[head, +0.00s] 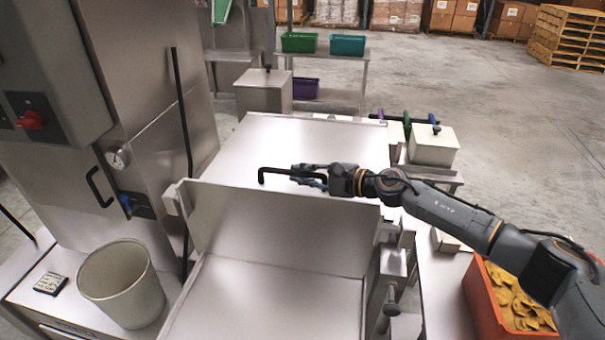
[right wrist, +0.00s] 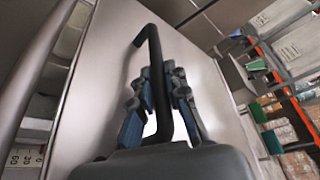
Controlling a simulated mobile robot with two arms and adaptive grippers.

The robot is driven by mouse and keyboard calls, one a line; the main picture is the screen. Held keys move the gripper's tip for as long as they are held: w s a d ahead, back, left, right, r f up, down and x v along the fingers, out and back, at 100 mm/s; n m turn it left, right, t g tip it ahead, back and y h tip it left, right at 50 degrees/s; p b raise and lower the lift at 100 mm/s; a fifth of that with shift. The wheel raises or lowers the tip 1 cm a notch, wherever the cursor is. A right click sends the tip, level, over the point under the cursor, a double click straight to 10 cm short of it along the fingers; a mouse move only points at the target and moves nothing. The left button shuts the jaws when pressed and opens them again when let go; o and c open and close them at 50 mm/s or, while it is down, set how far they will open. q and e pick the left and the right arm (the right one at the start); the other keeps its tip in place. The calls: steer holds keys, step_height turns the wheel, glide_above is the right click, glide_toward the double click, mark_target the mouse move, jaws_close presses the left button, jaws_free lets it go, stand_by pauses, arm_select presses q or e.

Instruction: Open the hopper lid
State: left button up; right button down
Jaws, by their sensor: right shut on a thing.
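The hopper lid (head: 290,140) is a broad, plain steel panel in the middle of the head view, beyond an upright steel plate. A black bar handle (head: 276,170) with a bent end is on its near part. My right gripper (head: 308,175) reaches in from the right and is shut around this handle. In the right wrist view the handle (right wrist: 153,55) runs between the two fingers, with the lid's steel face (right wrist: 110,60) behind it. How far the lid stands from closed is hard to tell. My left gripper is out of view.
An upright steel plate (head: 280,230) stands in front, above a steel tray (head: 265,300). A tall steel cabinet (head: 150,130) is close on the left, with a grey bin (head: 122,285) below it. An orange crate (head: 482,300) sits under my right arm. Open floor (head: 500,130) lies right.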

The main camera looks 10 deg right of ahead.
steer(key=w+d+r+m+g+p, duration=0.1)
steer(key=w+r, duration=0.3)
steer(key=r, duration=0.6)
steer(key=w+d+r+m+g+p, duration=0.1)
steer(key=w+r, duration=0.4)
steer(key=r, duration=0.5)
steer(key=shift+d+m, duration=0.35)
steer(key=shift+m, duration=0.15)
steer(key=shift+r, duration=0.1)
steer(key=c, duration=1.3)
jaws_free()
steer(key=shift+s, duration=0.1)
steer(key=shift+c, duration=0.2)
steer(key=v, duration=1.2)
